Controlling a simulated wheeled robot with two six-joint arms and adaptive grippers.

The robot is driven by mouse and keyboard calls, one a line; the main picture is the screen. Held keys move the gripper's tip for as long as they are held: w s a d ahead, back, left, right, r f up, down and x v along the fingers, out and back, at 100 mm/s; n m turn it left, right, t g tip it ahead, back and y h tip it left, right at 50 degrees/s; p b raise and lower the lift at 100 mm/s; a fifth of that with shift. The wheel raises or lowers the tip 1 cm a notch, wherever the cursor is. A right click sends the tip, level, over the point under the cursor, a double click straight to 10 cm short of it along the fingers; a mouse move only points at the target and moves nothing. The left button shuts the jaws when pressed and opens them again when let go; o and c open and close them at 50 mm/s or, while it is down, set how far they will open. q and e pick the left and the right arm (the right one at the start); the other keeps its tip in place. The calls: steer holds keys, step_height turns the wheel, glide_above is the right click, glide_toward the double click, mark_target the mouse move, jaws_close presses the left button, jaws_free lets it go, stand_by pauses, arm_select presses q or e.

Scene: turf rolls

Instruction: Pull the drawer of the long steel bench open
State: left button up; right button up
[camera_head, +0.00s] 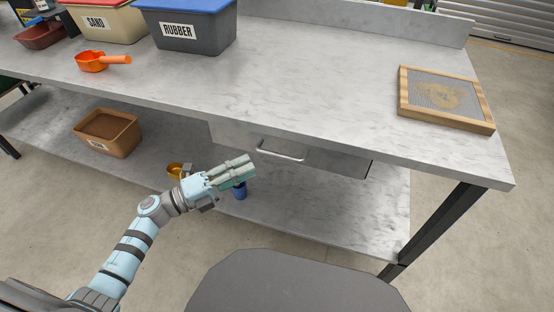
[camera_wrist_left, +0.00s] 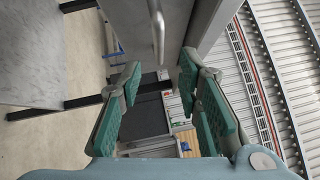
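The long steel bench (camera_head: 290,75) has a grey marbled top and a lower shelf. Its drawer (camera_head: 335,163) sits under the top's front edge and looks shut. A pale bar handle (camera_head: 281,151) is on the drawer front; it also shows at the top of the left wrist view (camera_wrist_left: 158,30). My left gripper (camera_head: 248,167) is in front of the bench, left of the handle and apart from it in the picture. In the left wrist view its green-padded fingers (camera_wrist_left: 160,72) are spread, with nothing between them. My right gripper is not in view.
On top stand a rubber bin (camera_head: 190,30), a sand bin (camera_head: 105,22), an orange scoop (camera_head: 95,62) and a wood-framed sieve (camera_head: 445,97). A brown bin (camera_head: 107,133), a yellow item (camera_head: 175,170) and a blue item (camera_head: 240,191) are on the lower shelf.

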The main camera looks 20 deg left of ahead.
mark_target(278, 155)
arm_select(q)
steer(key=x, duration=0.9)
steer(key=shift+w+d+b, duration=0.2)
steer(key=shift+w+b, duration=0.1)
steer(key=shift+w, duration=0.05)
jaws_close()
